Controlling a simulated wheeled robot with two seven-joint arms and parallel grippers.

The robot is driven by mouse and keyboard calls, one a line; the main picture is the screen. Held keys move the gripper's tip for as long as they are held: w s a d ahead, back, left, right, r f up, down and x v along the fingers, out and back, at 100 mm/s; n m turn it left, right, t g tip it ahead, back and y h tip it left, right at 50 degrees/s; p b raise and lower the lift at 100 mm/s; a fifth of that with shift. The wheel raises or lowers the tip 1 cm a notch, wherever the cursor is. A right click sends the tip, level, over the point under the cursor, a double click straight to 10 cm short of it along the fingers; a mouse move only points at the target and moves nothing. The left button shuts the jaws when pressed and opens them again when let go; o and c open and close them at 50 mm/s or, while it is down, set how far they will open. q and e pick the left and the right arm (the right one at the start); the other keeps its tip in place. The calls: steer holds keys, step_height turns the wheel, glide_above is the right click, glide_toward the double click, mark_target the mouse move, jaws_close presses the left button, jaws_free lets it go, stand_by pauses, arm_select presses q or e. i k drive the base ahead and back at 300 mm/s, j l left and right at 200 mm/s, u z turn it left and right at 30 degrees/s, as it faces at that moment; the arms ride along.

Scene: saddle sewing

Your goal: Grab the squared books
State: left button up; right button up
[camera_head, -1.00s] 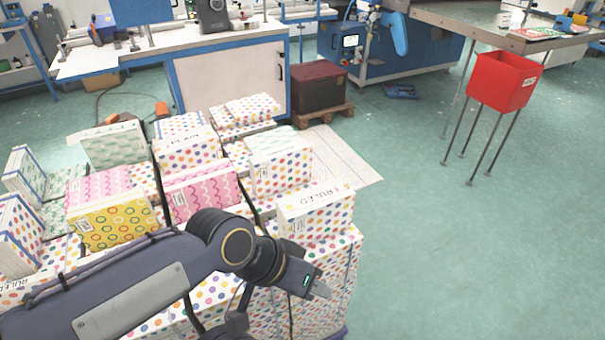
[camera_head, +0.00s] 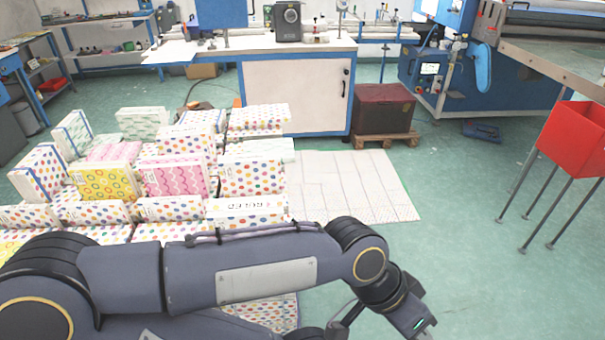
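Stacks of patterned books fill the left half of the view. A yellow book with coloured rings (camera_head: 106,182), a pink wavy-patterned book (camera_head: 173,177) and a polka-dot book (camera_head: 252,175) stand in the middle. A polka-dot book with a white spine (camera_head: 247,209) lies in front and appears to read RULED. I cannot read which books are the squared ones. My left arm crosses in front of the stacks and hides their lower part. My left gripper (camera_head: 424,332) is at the bottom edge, right of the books, with its fingertips largely cut off. My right gripper is not in view.
A bare striped sheet (camera_head: 355,188) lies right of the stacks. A workbench (camera_head: 295,93) and a dark box (camera_head: 383,108) on a wooden pallet (camera_head: 388,139) stand behind. A red bin (camera_head: 575,137) on thin legs stands at the right. The floor between is clear.

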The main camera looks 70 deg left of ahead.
mark_target(255, 174)
steer(key=i+l+u, duration=0.2)
steer(key=i, duration=0.25)
steer(key=i+u, duration=0.15)
steer(key=i, duration=0.35)
steer(key=i+j+u, duration=0.15)
steer(key=u, duration=0.3)
steer(key=i+u, duration=0.6)
steer(key=u, duration=0.25)
steer(key=i+l+u, duration=0.15)
steer(key=u, duration=0.3)
steer(key=i+l+u, duration=0.25)
steer(key=u, duration=0.15)
